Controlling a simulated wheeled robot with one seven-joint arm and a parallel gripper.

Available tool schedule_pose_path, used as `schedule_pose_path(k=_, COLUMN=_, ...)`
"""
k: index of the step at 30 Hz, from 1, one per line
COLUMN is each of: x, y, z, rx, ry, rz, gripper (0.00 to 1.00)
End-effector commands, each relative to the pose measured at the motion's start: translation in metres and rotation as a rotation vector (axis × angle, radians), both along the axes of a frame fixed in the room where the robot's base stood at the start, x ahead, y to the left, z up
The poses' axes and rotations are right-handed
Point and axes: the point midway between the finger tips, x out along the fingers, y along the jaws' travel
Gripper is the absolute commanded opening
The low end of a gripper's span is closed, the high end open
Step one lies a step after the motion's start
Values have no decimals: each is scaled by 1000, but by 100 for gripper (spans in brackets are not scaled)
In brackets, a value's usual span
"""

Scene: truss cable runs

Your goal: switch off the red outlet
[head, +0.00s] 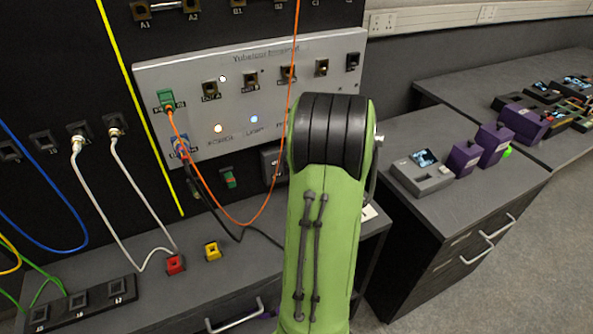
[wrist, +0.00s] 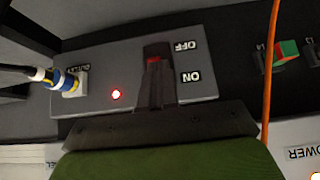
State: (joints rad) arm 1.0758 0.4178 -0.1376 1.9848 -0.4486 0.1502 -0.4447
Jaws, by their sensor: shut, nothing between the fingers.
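In the wrist view, a grey outlet box (wrist: 106,62) appears turned upside down. It carries a lit red lamp (wrist: 116,94), OFF and ON labels, and a dark switch with a red part (wrist: 153,61) between them. My gripper (wrist: 156,50) is shut and empty, its dark fingers reaching up over the switch and hiding much of it. I cannot tell whether the fingertips touch it. A plug with blue and yellow bands (wrist: 66,80) sits in the box's socket. In the head view, my green arm hides most of the box, and my gripper is not visible.
An orange cable (wrist: 271,70) hangs right of the box in the wrist view, near a green and red module (wrist: 287,53). In the head view, a light grey panel (head: 200,85) stands above a desk holding red (head: 175,264) and yellow (head: 212,251) blocks.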

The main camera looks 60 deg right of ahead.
Motion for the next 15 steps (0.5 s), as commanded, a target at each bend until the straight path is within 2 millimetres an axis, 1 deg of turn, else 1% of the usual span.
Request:
schedule_pose_path(k=1, x=0, y=0, z=-3, rx=-2, ry=0, rz=0, gripper=0)
schedule_pose_path(k=15, x=-5, y=4, z=-13, rx=1, ry=2, rz=1, gripper=0)
